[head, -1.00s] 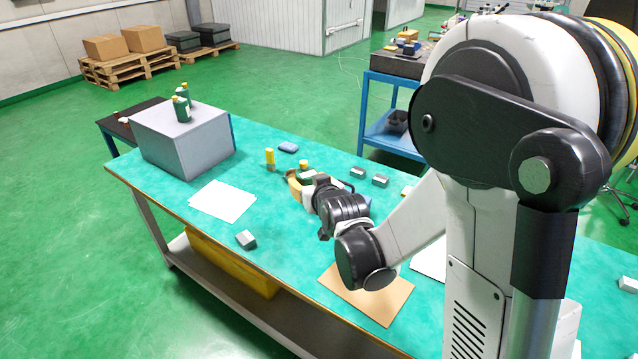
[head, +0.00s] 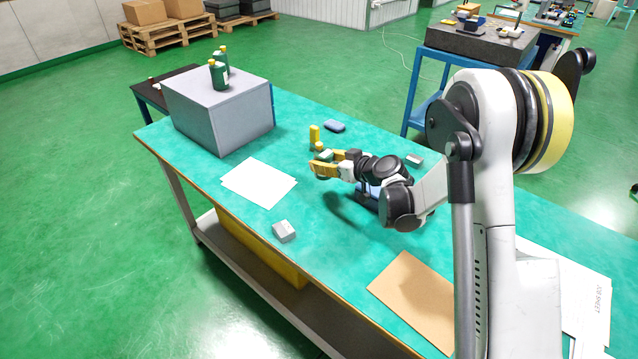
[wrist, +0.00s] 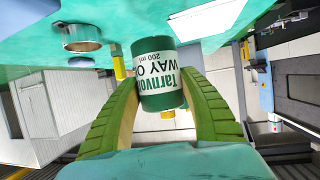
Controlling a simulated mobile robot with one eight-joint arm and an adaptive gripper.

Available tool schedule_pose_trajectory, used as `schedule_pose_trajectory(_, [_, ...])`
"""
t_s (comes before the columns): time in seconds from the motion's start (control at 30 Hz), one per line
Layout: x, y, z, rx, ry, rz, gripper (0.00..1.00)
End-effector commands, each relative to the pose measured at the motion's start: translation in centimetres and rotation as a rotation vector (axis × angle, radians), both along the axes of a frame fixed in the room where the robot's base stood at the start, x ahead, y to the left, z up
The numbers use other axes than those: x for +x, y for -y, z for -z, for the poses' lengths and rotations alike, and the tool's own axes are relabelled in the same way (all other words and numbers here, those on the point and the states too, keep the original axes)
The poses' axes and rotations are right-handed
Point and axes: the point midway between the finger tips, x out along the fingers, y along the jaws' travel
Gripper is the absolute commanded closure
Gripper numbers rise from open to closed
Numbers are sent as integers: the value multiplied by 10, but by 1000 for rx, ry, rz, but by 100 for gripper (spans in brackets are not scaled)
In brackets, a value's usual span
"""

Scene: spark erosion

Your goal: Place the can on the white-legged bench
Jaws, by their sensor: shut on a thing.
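The green can (wrist: 158,75) with a white label and a yellow cap is between the two fingers of my gripper (wrist: 160,105) in the wrist view. Its label reads upside down there. In the head view my gripper (head: 325,168) is over the far part of a teal-topped bench (head: 335,260) with a pale grey-white leg (head: 183,205). The can is small and mostly hidden by the fingers there. I cannot tell from this view how high it is above the top.
A grey box (head: 222,112) with two green bottles (head: 218,76) stands at the bench's left end. A yellow cylinder (head: 314,136) stands just beyond my gripper. White paper (head: 258,182), a grey block (head: 284,231) and a brown board (head: 415,300) lie nearer, with bare top between them.

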Motion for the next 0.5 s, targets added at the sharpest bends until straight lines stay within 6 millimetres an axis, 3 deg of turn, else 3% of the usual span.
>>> schedule_pose_trajectory(0.03, [4, -13, 12, 0, 0, -3, 90])
schedule_pose_trajectory(0.2, [15, -40, 28, 0, 0, 0, 90])
schedule_pose_trajectory(0.37, [18, -49, 33, 0, 0, 2, 90])
schedule_pose_trajectory(0.5, [18, -48, 50, 0, 0, 2, 90])
